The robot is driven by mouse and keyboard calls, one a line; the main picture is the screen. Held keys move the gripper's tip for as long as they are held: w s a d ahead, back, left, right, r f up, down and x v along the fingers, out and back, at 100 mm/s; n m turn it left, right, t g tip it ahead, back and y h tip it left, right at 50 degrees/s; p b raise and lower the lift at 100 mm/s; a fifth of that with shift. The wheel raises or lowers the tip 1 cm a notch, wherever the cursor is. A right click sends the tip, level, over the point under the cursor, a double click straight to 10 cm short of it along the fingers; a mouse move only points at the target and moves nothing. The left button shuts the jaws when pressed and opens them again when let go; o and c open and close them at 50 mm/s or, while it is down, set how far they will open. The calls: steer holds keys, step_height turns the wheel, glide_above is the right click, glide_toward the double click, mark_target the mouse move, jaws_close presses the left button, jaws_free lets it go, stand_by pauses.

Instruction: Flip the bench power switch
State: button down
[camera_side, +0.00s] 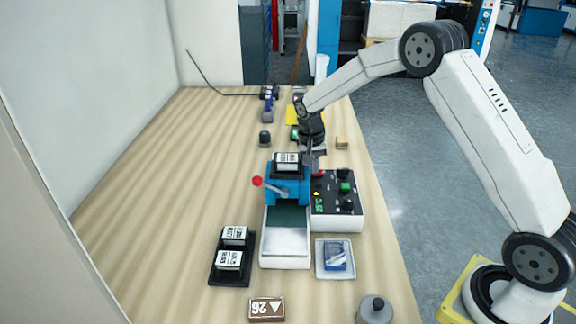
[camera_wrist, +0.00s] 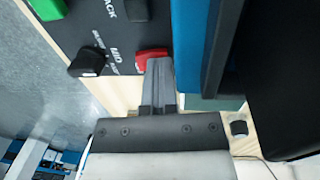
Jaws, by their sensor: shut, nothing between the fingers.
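A black control box (camera_side: 328,205) with a white front stands right of the blue roll press. It carries a red switch (camera_side: 319,173) at its far end. In the wrist view the red switch (camera_wrist: 151,56) sits at the edge of the panel, beside white lettering. My gripper (camera_side: 310,161) is shut and empty, pointing down at the far end of the box. In the wrist view the fingertips (camera_wrist: 159,63) are right at the red switch and overlap part of it. I cannot tell whether they touch it or which way it is set.
The blue press (camera_side: 288,190) with a red-knobbed lever stands close left of my fingers. The box also has a green button (camera_side: 346,187) and black knobs (camera_side: 346,203). A black tray (camera_side: 218,272) holds labelled blocks. The wooden bench's left side is clear.

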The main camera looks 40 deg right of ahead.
steer(key=shift+s+d+f, duration=0.35)
steer(key=shift+s+d, duration=0.3)
steer(key=shift+s, duration=0.05)
steer(key=shift+r, duration=0.1)
step_height(320, 180, up, 15)
steer(key=w+a, duration=0.1)
steer(key=shift+w+a+f, duration=0.2)
steer(key=shift+w, duration=0.2)
steer(key=shift+s, duration=0.1)
stand_by(0.5)
steer(key=shift+s+d+r+t+y, duration=0.1)
steer(key=shift+s+d+t+y, duration=0.1)
steer(key=shift+t+y, duration=0.25)
step_height(320, 180, down, 14)
steer(key=shift+f, duration=0.1)
stand_by(0.9)
